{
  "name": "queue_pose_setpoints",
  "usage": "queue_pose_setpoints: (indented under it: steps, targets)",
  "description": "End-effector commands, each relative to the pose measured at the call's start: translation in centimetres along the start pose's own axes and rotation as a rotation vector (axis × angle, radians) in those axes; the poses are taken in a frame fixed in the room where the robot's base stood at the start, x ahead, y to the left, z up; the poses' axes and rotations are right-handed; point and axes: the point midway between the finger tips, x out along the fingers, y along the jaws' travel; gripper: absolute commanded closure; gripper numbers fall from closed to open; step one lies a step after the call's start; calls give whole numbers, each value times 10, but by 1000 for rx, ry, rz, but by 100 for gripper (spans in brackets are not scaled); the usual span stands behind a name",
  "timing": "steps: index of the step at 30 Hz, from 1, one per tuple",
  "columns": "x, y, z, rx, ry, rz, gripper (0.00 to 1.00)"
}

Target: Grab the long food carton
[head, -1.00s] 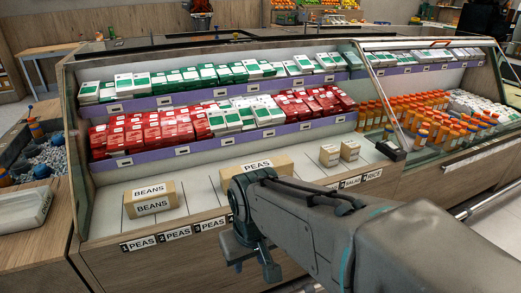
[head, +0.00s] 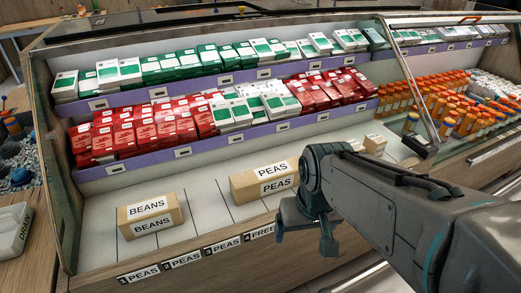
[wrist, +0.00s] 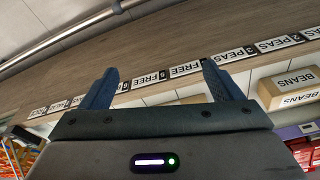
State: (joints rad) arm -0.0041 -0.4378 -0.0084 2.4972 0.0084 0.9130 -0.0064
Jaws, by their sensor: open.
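Two long brown cartons lie on the white bottom shelf of the display case in the head view. The carton marked PEAS (head: 262,184) looks the longer one, and my arm stands just right of it. The carton marked BEANS (head: 151,214) lies farther left; it also shows upside down at the right of the wrist view (wrist: 290,88). My gripper (head: 304,238) hangs in front of the shelf's front edge, to the right of and below the PEAS carton. Its two fingers (wrist: 160,68) are apart with nothing between them. I cannot make out the PEAS carton in the wrist view.
The front edge bears labels (head: 182,259) such as PEAS and FREE. Small cartons (head: 374,143) stand farther right, partly behind my arm. Red boxes (head: 140,130) and green-and-white boxes fill the upper shelves. Glass panels bound the case. Bare shelf lies between the two long cartons.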

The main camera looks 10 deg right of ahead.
Motion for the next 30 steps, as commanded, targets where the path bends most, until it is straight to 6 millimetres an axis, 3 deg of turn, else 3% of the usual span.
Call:
queue_pose_setpoints:
  steps: [17,23,30]
  targets:
    - [-1,0,-5,16,-2,-2,11]
    - [-8,0,-48,177,-29,-20,11]
    - [-5,1,-128,491,-81,-25,11]
